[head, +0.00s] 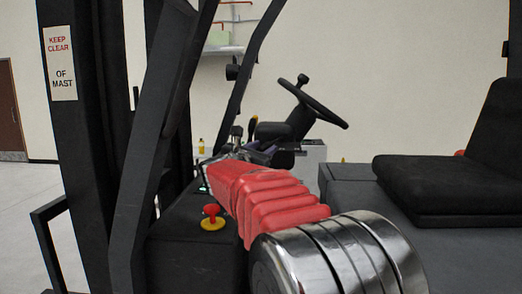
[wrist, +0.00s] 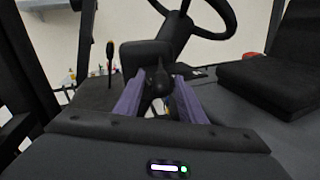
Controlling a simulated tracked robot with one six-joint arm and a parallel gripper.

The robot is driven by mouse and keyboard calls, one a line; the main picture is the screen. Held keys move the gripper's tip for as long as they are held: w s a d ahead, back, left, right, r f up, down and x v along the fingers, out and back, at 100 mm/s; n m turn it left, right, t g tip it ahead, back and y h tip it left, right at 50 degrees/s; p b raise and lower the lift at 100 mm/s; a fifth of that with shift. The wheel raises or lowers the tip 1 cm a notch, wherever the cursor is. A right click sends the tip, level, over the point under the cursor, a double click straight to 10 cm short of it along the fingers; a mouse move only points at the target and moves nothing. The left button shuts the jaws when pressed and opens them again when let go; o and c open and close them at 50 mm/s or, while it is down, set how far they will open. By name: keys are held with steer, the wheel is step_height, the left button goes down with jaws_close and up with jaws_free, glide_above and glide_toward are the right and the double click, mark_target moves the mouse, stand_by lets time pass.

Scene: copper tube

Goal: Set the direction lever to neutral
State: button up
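My gripper (wrist: 160,84) shows in the wrist view as two purple fingers, spread apart. A dark rounded knob (wrist: 158,77) appears between their tips; I cannot tell whether they touch it. A thin upright lever with an orange-brown tip (wrist: 110,52) stands left of the fingers, apart from them. Which of these is the direction lever is not clear, and its setting cannot be read. In the head view my gripper (head: 262,156) is small and partly hidden at the far end of my red-covered arm, below the steering wheel.
The steering wheel (head: 319,104) rises just beyond the gripper. The black seat (head: 440,175) is at the right. A red mushroom button on a yellow base (head: 212,217) sits left of my arm. Dark frame posts (head: 165,140) stand at the left.

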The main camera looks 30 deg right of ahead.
jaws_close()
stand_by(0.3)
